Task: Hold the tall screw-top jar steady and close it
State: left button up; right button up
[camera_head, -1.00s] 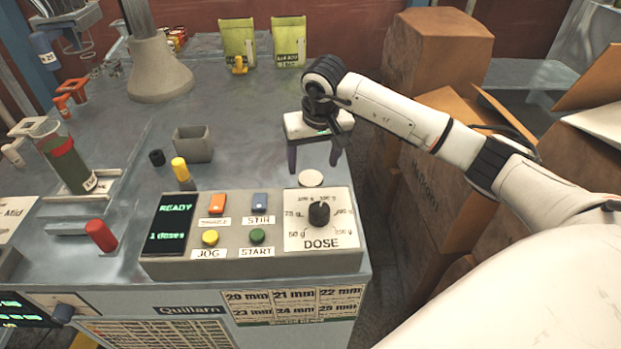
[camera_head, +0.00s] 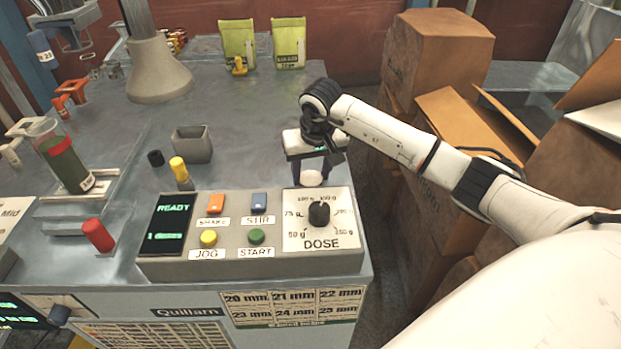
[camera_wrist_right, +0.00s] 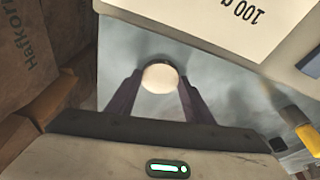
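The tall clear jar (camera_head: 66,165) holds green powder and has a pale label near its base. It stands at the left of the bench, and its top shows no lid. A round white lid (camera_head: 312,178) is just behind the dose panel. My right gripper (camera_head: 311,172) points down over the lid, with one dark finger on each side. In the right wrist view the lid (camera_wrist_right: 160,78) sits between the fingertips, which appear to touch its edges. The lid's underside is hidden. My left gripper is not in view.
The control panel (camera_head: 256,237) with buttons and a dose knob is just in front of the lid. Cardboard boxes (camera_head: 437,60) stand beyond the bench's right edge.

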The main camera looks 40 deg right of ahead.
aim_at(311, 180)
jog(key=shift+c, duration=0.2)
notch_tip(311, 180, up, 10)
jog(key=p, duration=0.2)
dwell(0.3)
jog(key=s+a+r+n+y, duration=0.1)
jog(key=s+a+r+n, duration=0.3)
jog(key=s+a, duration=0.9)
jog(key=shift+s+a+r, duration=0.25)
jog(key=shift+a+r, duration=0.35)
jog(key=shift+a, duration=0.5)
